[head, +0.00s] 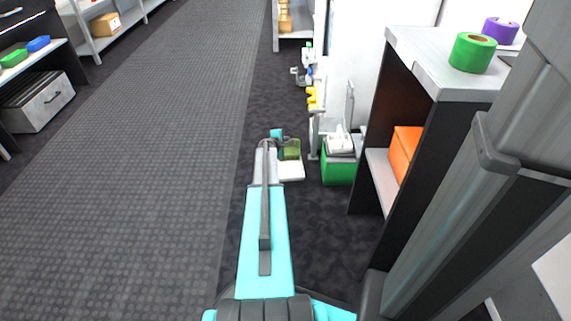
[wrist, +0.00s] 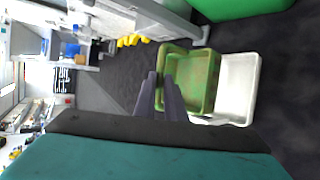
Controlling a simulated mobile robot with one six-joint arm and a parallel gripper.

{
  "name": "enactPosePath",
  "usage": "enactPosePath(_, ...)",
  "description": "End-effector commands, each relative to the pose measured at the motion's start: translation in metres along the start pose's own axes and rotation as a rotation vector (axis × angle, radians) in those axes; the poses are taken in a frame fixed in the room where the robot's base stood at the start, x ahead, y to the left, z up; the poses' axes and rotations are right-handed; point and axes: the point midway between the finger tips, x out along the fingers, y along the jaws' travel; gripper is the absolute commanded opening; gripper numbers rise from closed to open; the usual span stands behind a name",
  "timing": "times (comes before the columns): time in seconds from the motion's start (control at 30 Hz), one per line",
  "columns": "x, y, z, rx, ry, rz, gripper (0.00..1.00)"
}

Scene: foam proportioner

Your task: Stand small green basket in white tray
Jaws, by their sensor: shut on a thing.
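My gripper (wrist: 162,78) is shut on the near wall of the small green basket (wrist: 206,82) in the wrist view. The basket is open-topped, and its inside shows. The white tray (wrist: 239,88) lies beyond the basket, which covers part of it. In the head view the green basket (head: 291,147) appears just behind the white tray (head: 291,171), at the end of my arm. The tray appears to be low by the floor. I cannot tell whether the basket touches the tray or hangs above it.
A green bin (head: 338,174) stands right of the tray. A dark shelf unit with an orange box (head: 403,152) inside and a green roll (head: 473,52) on top is further right. Yellow items (head: 313,98) sit behind. Open floor (head: 160,180) lies to the left.

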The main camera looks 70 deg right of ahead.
Motion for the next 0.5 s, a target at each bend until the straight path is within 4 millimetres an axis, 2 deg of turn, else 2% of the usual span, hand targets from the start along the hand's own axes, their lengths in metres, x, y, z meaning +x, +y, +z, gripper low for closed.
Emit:
enactPosePath(0.03, 0.008, -0.012, -0.003, -0.001, 0.000, 0.000, 0.00)
enactPosePath(0.3, 0.030, -0.047, -0.012, 0.000, 0.000, 0.000, 0.00)
enactPosePath(0.5, 0.034, -0.054, -0.014, 0.000, 0.000, 0.001, 0.00)
